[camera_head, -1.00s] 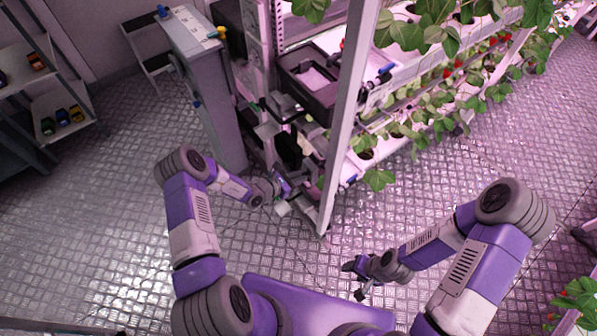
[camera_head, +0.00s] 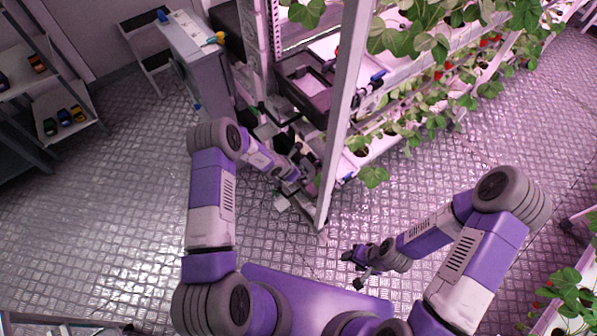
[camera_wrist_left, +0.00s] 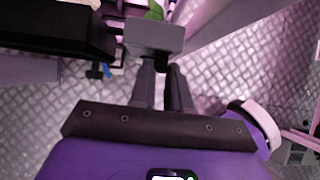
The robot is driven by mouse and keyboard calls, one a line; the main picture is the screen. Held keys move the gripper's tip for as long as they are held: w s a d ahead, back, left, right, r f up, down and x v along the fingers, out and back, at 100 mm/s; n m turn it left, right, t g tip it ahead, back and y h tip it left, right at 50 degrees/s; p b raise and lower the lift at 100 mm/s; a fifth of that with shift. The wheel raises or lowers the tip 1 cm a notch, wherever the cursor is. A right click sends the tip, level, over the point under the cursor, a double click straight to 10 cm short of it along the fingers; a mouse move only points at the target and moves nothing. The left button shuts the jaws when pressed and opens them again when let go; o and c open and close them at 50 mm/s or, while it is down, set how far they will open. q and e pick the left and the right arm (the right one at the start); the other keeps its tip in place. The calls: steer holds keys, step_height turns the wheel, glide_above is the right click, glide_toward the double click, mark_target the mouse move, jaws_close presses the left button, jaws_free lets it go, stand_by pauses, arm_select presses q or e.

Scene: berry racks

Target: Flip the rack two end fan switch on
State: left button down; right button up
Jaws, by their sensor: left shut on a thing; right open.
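The end of the berry rack (camera_head: 338,120) stands before me, with dark and grey fittings low on its near end. A small grey box (camera_wrist_left: 154,37), apparently the end fan switch's housing, is straight ahead in the left wrist view. My left gripper (camera_wrist_left: 164,66) reaches up to its near face, two dark fingers close together. It is shut on a small part there, apparently the switch lever, which the fingers hide. The switch's position cannot be seen. In the head view, the left gripper is largely hidden against the rack's foot. My right gripper (camera_head: 354,267) is open and empty above the floor.
A grey cabinet (camera_head: 195,60) stands left of the rack. A dark tray (camera_head: 303,85) sits on the rack's end. Leafy plants (camera_head: 440,100) hang along its right side. Shelves (camera_head: 60,105) stand far left.

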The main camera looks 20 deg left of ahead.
stand_by(0.4)
arm_select(q)
steer(key=c, duration=1.1)
jaws_free()
steer(key=v, duration=0.7)
steer(key=shift+s+a+r+p, duration=0.1)
steer(key=shift+r+p, duration=0.2)
steer(key=shift+p, duration=0.1)
